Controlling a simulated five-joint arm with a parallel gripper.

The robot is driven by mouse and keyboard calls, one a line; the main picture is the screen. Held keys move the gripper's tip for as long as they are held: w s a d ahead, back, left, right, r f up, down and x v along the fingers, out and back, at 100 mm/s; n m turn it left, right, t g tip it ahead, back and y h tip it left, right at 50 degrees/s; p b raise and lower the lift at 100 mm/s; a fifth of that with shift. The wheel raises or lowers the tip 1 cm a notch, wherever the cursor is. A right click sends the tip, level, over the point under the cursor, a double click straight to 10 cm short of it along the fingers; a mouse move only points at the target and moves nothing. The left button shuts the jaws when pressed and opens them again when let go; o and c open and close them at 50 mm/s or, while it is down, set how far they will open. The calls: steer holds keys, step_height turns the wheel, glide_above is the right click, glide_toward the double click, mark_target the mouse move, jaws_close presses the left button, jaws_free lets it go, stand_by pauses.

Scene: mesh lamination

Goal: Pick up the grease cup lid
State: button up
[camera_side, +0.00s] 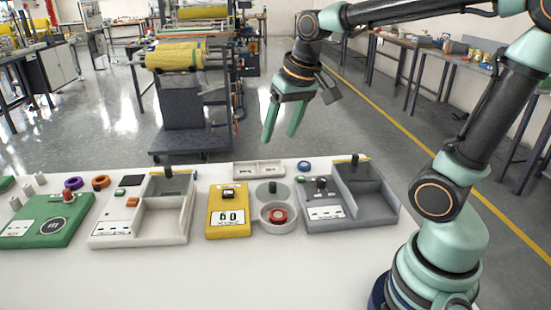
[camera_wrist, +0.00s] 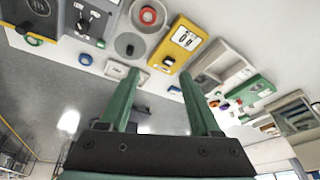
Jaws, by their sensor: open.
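A grey round disc with a short dark knob, which looks like the grease cup lid (camera_side: 265,190), lies on the white table just behind a round grey cup (camera_side: 265,217). The cup holds a red ring (camera_side: 278,215). In the wrist view the lid (camera_wrist: 122,44) is near the top, left of centre, with the cup (camera_wrist: 137,20) just above it. My gripper (camera_side: 281,139) is open and empty, hanging well above and behind the table's far edge. In the wrist view its two green fingers (camera_wrist: 160,73) point towards the stations, apart from the lid.
A yellow scale (camera_side: 243,215) stands left of the cup, and a grey station (camera_side: 345,212) with a post stands close on the right. A small pale tray (camera_side: 258,169) lies behind the lid. White and green (camera_side: 50,225) stations are further left. The table's front is clear.

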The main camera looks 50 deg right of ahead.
steer(key=w+d+f+m+g, duration=0.2)
steer(key=w+d+f+m, duration=0.25)
steer(key=w, duration=0.25)
steer(key=m+g, duration=0.2)
steer(key=m, duration=0.2)
glide_toward(273, 183)
steer(key=f, duration=0.4)
steer(key=shift+w+d, duration=0.15)
steer(key=shift+w, duration=0.2)
steer(key=shift+s+f, duration=0.15)
steer(key=shift+f, duration=1.15)
steer(key=shift+s+f, duration=0.1)
steer(key=shift+f, duration=1.25)
jaws_close()
